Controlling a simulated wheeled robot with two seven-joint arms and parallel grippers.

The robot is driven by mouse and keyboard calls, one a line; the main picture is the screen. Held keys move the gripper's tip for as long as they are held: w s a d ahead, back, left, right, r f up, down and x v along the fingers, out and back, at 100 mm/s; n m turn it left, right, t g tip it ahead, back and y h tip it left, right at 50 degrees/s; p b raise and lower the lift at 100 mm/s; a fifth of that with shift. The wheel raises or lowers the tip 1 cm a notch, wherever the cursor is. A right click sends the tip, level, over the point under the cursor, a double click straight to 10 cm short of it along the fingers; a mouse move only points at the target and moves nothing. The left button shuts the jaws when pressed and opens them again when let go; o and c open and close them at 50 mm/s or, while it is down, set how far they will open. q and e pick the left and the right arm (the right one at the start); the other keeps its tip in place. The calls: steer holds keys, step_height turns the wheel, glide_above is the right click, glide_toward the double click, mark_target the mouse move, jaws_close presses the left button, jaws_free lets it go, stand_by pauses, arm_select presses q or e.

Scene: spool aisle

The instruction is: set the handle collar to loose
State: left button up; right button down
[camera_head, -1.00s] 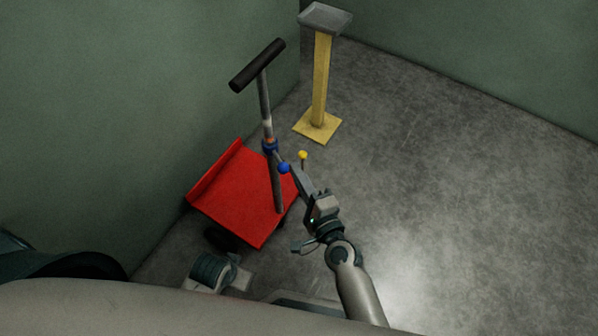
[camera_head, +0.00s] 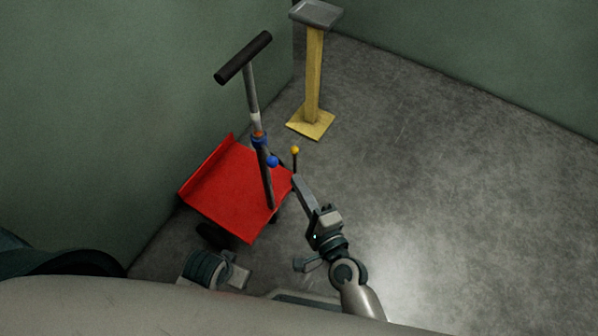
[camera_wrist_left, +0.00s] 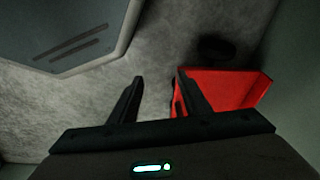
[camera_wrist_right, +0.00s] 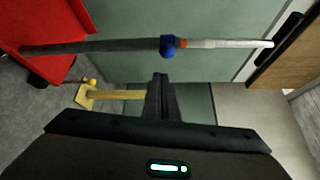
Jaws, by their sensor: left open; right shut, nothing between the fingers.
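The handle collar (camera_head: 260,141) is a blue ring around the grey pole of a red cart, with a blue ball knob (camera_head: 272,161) at its lower right. Just above it the pole has an orange band and a white band. The collar also shows in the right wrist view (camera_wrist_right: 168,46), beyond my fingertips. My right gripper (camera_head: 296,180) is shut and empty, to the right of and below the knob, with a visible gap between them. My left gripper (camera_wrist_left: 160,80) is open and empty, low near the cart's red deck. No setting mark on the collar is legible.
The red cart deck (camera_head: 228,190) stands by the left wall. Its pole ends in a black crossbar handle (camera_head: 243,57). A small yellow ball (camera_head: 295,150) on a thin stem stands right of the pole. A yellow post (camera_head: 314,80) stands behind. The floor on the right is clear.

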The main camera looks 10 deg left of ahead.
arm_select(q)
steer(key=shift+w+d+r, duration=0.15)
steer(key=shift+w+r, duration=0.35)
steer(key=shift+r, duration=0.1)
arm_select(e)
steer(key=s, duration=0.3)
steer(key=shift+s+d+r, duration=0.15)
steer(key=shift+s+d, duration=0.15)
steer(key=shift+d, duration=0.1)
arm_select(q)
steer(key=shift+s+d+f, duration=0.1)
steer(key=shift+s+f, duration=0.05)
steer(key=shift+f, duration=0.05)
